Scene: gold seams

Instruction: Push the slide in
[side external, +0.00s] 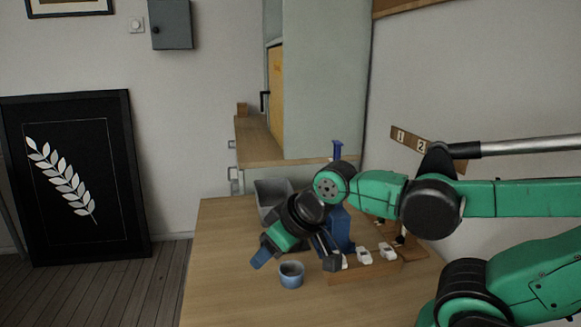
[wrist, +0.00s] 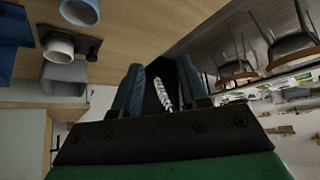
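I cannot pick out a slide for certain in either view. A blue upright fixture (side external: 338,228) stands on the table behind my wrist, with a narrow blue top (side external: 337,149) showing above my arm. My arm hides much of it. My gripper (side external: 260,258) hangs above the table in the side view, left of the fixture and pointing down and left. In the wrist view its two blue-grey fingers (wrist: 160,88) stand apart, with the dark leaf picture (wrist: 165,92) far off between them. Nothing shows held between them.
A blue cup (side external: 291,274) stands on the wooden table (side external: 225,285) below my wrist. A grey bin (side external: 268,202) is behind. A wooden rack (side external: 350,276) with several small white pieces (side external: 364,256) is to the right. The table's left front is clear.

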